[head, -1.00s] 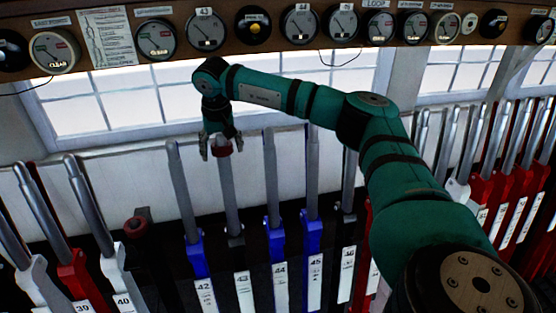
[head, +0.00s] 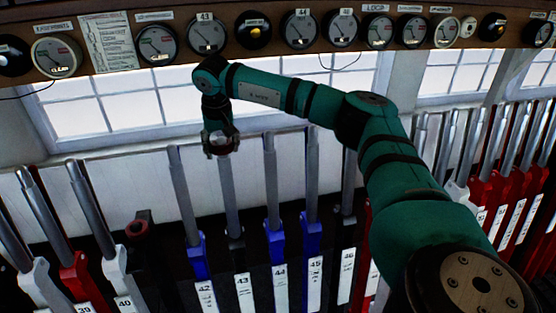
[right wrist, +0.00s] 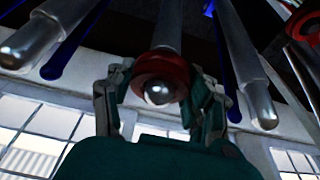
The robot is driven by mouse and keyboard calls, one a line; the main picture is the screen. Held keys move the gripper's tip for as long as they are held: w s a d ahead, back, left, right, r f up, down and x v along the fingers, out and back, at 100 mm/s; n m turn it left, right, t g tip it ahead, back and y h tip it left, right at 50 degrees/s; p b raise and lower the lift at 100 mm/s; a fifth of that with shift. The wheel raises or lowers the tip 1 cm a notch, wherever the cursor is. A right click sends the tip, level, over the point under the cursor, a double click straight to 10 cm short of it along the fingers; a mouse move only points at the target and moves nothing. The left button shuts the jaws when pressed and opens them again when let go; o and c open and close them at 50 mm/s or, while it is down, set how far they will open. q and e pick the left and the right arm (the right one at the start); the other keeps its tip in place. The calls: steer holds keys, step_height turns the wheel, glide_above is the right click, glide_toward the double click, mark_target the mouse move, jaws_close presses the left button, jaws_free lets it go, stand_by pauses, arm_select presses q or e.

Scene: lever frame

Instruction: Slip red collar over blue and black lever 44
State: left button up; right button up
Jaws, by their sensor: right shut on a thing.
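My right gripper (head: 221,145) is at the top of the lever labelled 43 (head: 228,195). It is shut on the red collar (right wrist: 160,72), whose ring shows between the fingers in the right wrist view. The rounded silver tip of a lever (right wrist: 159,91) shows through the collar, so the collar appears to be around that tip. In the head view the fingers mostly hide the collar. Lever 44 (head: 271,180), with a steel handle and blue and black lower part, stands just right of lever 43, with nothing on it. My left gripper is not in view.
Lever 42 (head: 182,190) stands close on the left and lever 45 (head: 312,180) to the right of 44. A short dark piece with a red ring (head: 138,228) is lower left. Gauges on a wooden shelf (head: 270,50) run above the arm.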

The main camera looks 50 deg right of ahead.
steer(key=shift+w+d+r+p, duration=0.1)
steer(key=shift+w+r+p, duration=0.1)
steer(key=shift+r+p, duration=0.85)
steer(key=shift+w+d+r+p, duration=0.15)
steer(key=shift+r+p, duration=0.55)
steer(key=shift+r, duration=0.6)
steer(key=shift+w+d+r+p, duration=0.1)
steer(key=shift+w+r+p, duration=0.1)
steer(key=shift+r+p, duration=0.85)
